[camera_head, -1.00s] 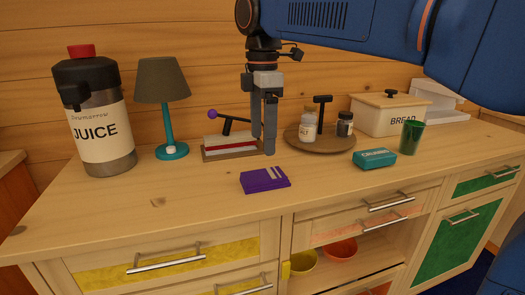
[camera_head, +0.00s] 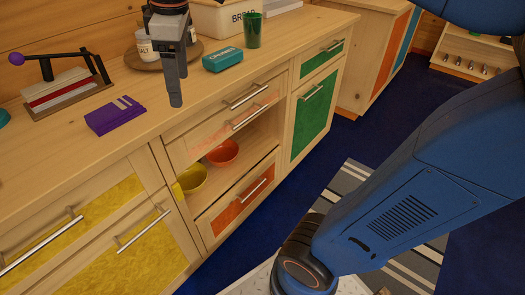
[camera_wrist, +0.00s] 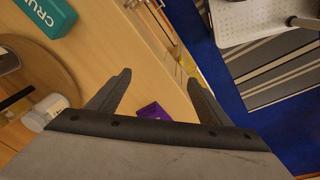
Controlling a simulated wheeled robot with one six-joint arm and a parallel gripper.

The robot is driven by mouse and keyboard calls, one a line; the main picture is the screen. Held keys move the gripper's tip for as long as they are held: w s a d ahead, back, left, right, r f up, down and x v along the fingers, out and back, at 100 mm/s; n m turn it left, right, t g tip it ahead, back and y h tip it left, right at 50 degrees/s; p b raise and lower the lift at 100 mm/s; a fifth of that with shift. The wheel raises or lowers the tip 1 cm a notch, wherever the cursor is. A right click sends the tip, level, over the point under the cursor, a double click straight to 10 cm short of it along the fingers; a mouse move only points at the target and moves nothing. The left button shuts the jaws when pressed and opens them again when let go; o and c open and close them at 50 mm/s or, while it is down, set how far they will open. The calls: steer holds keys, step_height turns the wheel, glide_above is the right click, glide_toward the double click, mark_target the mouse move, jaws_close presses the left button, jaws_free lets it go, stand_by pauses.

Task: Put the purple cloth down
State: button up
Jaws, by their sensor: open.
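The purple cloth (camera_head: 115,116) lies folded flat on the wooden countertop (camera_head: 140,138), near its front edge, with pale stripes at one end. My gripper (camera_head: 175,100) points down to the right of the cloth in the head view, apart from it and empty. In the wrist view the jaws (camera_wrist: 158,78) are spread apart. A corner of the purple cloth (camera_wrist: 152,111) shows there just above the gripper body, which hides the rest.
A press (camera_head: 65,88) stands left of the cloth. A teal box (camera_head: 222,59), a green cup (camera_head: 253,30) and a round tray (camera_head: 190,52) with a white jar (camera_head: 147,46) are behind and right. Drawer handles (camera_head: 245,96) jut from the front. An open shelf holds bowls (camera_head: 222,152).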

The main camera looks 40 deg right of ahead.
steer(key=s+d+f+m+t, duration=0.1)
steer(key=s+d+f+m, duration=0.5)
steer(key=f, duration=0.3)
steer(key=s+d+f+m+t, duration=0.2)
steer(key=s+d+f+m, duration=0.4)
steer(key=s+f, duration=0.2)
steer(key=shift+d+f+h, duration=0.2)
steer(key=shift+f+h, duration=0.1)
steer(key=shift+f, duration=0.3)
steer(key=shift+o, duration=0.7)
